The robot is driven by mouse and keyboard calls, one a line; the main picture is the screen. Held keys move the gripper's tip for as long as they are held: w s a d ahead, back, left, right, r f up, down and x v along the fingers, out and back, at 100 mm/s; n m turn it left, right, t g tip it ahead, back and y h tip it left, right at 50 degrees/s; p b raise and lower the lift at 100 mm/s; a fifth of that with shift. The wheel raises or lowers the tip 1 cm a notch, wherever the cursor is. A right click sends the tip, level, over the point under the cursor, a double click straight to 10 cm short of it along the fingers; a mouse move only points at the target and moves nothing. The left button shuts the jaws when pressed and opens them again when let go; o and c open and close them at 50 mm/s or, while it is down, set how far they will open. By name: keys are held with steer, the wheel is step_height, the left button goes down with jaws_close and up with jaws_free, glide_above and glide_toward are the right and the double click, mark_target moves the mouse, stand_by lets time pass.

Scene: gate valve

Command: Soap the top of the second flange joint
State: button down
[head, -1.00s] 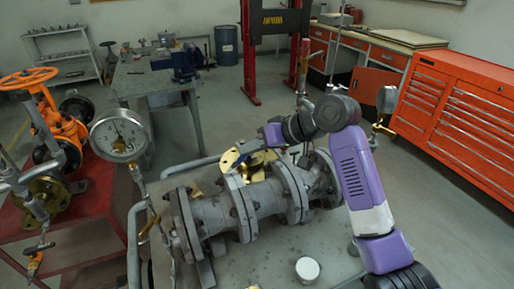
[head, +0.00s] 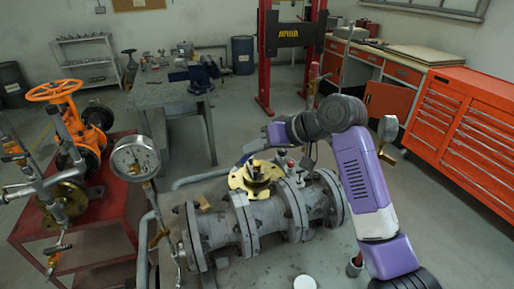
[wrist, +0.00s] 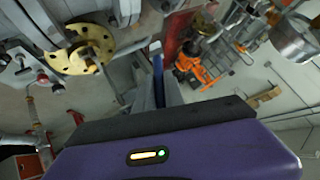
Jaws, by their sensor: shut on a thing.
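The grey flanged pipe run (head: 272,220) lies across the foreground in the head view, with several bolted flange joints. Counted from the left, the second flange joint (head: 243,222) stands mid-run, and its top looks bare. A gold flange (head: 238,180) sits above and behind the run; a gold flange also shows in the wrist view (wrist: 100,38). My purple hand shows at the arm's end (head: 277,132), above and behind the pipe.
A pressure gauge (head: 135,158) rises left of the pipe, and another (head: 387,128) stands right of my arm. A white round lid (head: 305,283) is at the bottom edge. An orange valve (head: 85,135) stands on a red table at left. A red tool chest (head: 475,140) is at right.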

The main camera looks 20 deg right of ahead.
steer(key=shift+f, duration=0.1)
stand_by(0.5)
steer(key=shift+f, duration=0.35)
steer(key=shift+a+r, duration=0.1)
